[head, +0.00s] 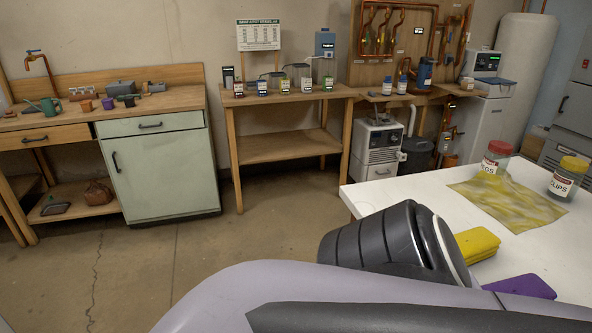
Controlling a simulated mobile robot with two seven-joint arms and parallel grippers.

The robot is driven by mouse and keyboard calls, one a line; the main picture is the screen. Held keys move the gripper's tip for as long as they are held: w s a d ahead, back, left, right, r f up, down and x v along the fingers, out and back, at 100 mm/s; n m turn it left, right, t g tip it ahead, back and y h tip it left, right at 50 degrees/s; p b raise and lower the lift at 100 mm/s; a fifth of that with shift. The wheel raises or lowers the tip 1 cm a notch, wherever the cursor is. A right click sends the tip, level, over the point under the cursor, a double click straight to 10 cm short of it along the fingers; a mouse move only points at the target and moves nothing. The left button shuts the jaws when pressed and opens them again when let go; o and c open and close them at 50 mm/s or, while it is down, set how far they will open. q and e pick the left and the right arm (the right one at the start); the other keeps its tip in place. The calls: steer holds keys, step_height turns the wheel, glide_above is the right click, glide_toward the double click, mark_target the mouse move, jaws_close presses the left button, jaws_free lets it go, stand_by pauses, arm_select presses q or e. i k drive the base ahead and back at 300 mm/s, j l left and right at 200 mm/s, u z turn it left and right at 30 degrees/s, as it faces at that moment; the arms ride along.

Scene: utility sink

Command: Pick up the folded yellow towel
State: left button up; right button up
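A folded yellow towel (478,243) lies on the white table (405,190) at the right. Its left end is hidden behind a dark, ribbed part of my own arm. A folded purple towel (521,287) lies just in front of it, partly hidden by my arm along its lower edge. No gripper fingers show in the head view, so I cannot see where either gripper is relative to the yellow towel.
A spread yellow patterned cloth (508,205) lies farther back on the table. A red-lidded jar (495,160) and a yellow-lidded jar labelled CLIPS (567,179) stand by it. My arm crosses the foreground. A wooden bench (285,96) stands by the wall; open floor lies before it.

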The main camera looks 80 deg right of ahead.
mark_target(477, 244)
steer(key=z, duration=0.5)
steer(key=i+z, duration=0.1)
steer(key=z, duration=0.9)
steer(key=j+z, duration=0.1)
steer(key=z, duration=0.4)
steer(key=i+z, duration=0.1)
steer(key=z, duration=0.4)
steer(key=j+z, duration=0.1)
steer(key=z, duration=0.4)
steer(key=j+z, duration=0.1)
steer(key=z, duration=0.9)
